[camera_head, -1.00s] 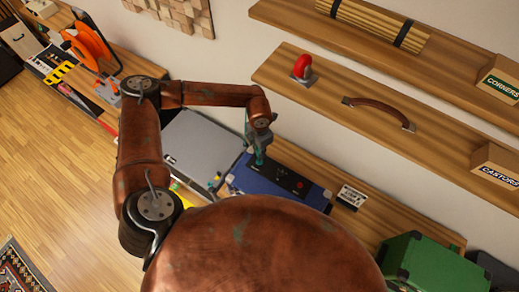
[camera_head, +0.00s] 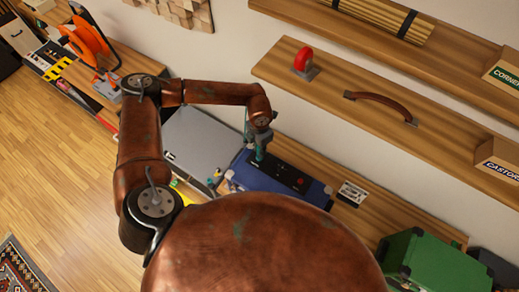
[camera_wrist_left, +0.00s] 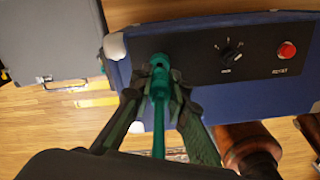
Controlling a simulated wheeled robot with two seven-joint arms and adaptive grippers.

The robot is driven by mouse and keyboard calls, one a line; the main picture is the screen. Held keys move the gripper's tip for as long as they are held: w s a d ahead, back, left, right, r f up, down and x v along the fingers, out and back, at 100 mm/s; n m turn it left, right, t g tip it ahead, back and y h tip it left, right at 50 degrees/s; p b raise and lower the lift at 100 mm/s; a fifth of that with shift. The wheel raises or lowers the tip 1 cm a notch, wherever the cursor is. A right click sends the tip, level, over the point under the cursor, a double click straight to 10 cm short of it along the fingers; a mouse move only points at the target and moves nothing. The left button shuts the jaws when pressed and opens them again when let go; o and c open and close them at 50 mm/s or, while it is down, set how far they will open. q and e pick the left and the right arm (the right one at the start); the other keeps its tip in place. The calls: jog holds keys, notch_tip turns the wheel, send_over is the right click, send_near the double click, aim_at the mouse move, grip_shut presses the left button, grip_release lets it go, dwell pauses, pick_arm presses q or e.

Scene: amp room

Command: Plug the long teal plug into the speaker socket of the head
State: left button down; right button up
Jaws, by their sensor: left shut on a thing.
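The head is a blue box with a black panel; it shows in the head view (camera_head: 282,188) and fills the top of the left wrist view (camera_wrist_left: 290,82). Its panel bears a dial (camera_wrist_left: 231,52) and a red button (camera_wrist_left: 287,50). My left gripper (camera_head: 260,157) is over the panel and is shut on the long teal plug (camera_wrist_left: 160,85), with a finger on each side (camera_wrist_left: 158,105). The plug's teal cable runs back toward the camera. The plug's tip meets the panel's left part in the picture; the socket is hidden, so I cannot tell how deep it is. My right gripper is out of view.
A grey case (camera_head: 200,140) lies left of the head on the wooden bench. A small label card (camera_head: 352,193) and a green box (camera_head: 425,262) stand to the right. A shelf with a brown handle (camera_head: 380,104) hangs behind.

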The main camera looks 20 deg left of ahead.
pick_arm(q)
jog(key=shift+f+b, duration=0.15)
jog(key=shift+b, duration=0.2)
dwell(0.7)
jog(key=shift+f+b, duration=0.95)
jog(key=shift+b, duration=0.25)
dwell(1.3)
jog(key=c, duration=1.8)
grip_release()
notch_tip(320, 180, up, 12)
jog(key=shift+r, duration=0.1)
